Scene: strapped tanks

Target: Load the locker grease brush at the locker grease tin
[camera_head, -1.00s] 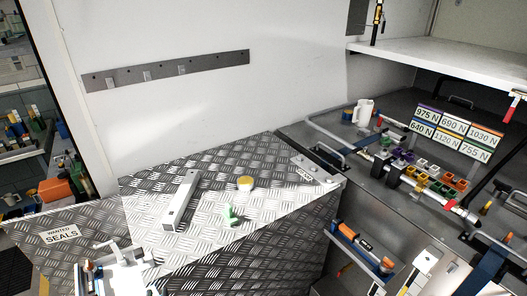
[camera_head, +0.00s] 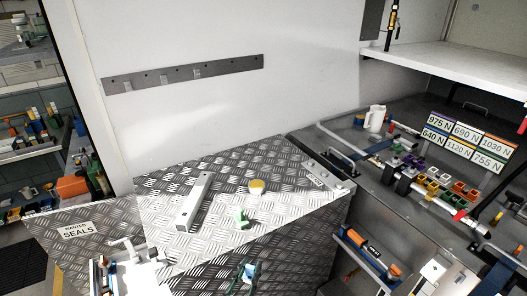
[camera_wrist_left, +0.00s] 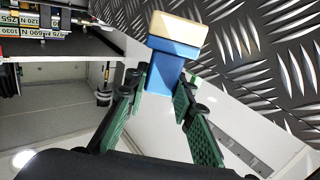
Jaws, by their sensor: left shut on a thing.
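The locker grease brush, a blue block with a cream end (camera_wrist_left: 178,30), is between the green-padded fingers of my left gripper (camera_wrist_left: 162,84) in the left wrist view. The gripper is shut on the blue part, and the cream end points away from it. In the head view my left gripper (camera_head: 249,272) shows at the bottom, in front of the tread-plate top, with a bit of the blue brush (camera_head: 248,270). A small round tin with a yellow top (camera_head: 256,187), apparently the locker grease tin, stands on the tread plate farther back. My right gripper is not in view.
On the tread plate (camera_head: 290,215) are a small green piece (camera_head: 242,219) and a long pale bar (camera_head: 194,202), both near the tin. A white fixture (camera_head: 125,262) stands at lower left. A grey bench with a white mug (camera_head: 375,118) and coloured blocks lies right. A wall rises behind.

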